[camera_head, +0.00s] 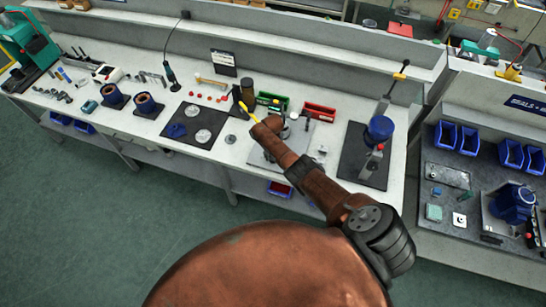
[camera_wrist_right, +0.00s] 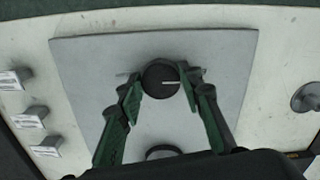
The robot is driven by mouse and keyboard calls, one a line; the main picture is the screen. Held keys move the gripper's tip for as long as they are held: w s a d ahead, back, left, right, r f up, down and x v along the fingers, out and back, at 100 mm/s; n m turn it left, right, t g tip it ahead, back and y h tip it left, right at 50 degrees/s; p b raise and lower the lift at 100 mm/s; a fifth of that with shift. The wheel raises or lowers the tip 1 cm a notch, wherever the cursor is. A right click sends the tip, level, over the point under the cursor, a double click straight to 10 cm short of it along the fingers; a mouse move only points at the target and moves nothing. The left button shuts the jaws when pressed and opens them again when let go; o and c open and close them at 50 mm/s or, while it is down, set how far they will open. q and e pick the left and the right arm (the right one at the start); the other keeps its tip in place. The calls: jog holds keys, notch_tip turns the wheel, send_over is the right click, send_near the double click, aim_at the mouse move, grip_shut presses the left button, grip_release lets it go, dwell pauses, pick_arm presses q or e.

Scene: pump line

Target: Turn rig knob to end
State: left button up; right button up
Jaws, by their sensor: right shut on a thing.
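The rig knob (camera_wrist_right: 158,76) is round and black, with a white pointer line that points right in the right wrist view. It stands on a grey square plate (camera_wrist_right: 80,75). My right gripper (camera_wrist_right: 165,84) has its green and black fingers on either side of the knob and is shut on it. A thin bar shows behind the knob, and a dark round part (camera_wrist_right: 163,152) is partly hidden by the gripper. In the head view my right arm reaches over the bench to the plate (camera_head: 258,157), and I cannot make out the knob there. My left gripper is not in view.
Small labelled blocks (camera_wrist_right: 28,121) stand left of the plate, and a grey round part (camera_wrist_right: 306,97) is at right. On the bench, a green bin (camera_head: 266,99) and a red bin (camera_head: 319,112) stand behind the arm.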

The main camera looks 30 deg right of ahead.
jog(key=shift+r, duration=0.1)
jog(key=o, duration=1.2)
jog(key=shift+c, duration=0.2)
jog(key=shift+a+r, duration=0.1)
jog(key=shift+r, duration=0.5)
notch_tip(320, 180, up, 11)
jog(key=shift+f, duration=0.15)
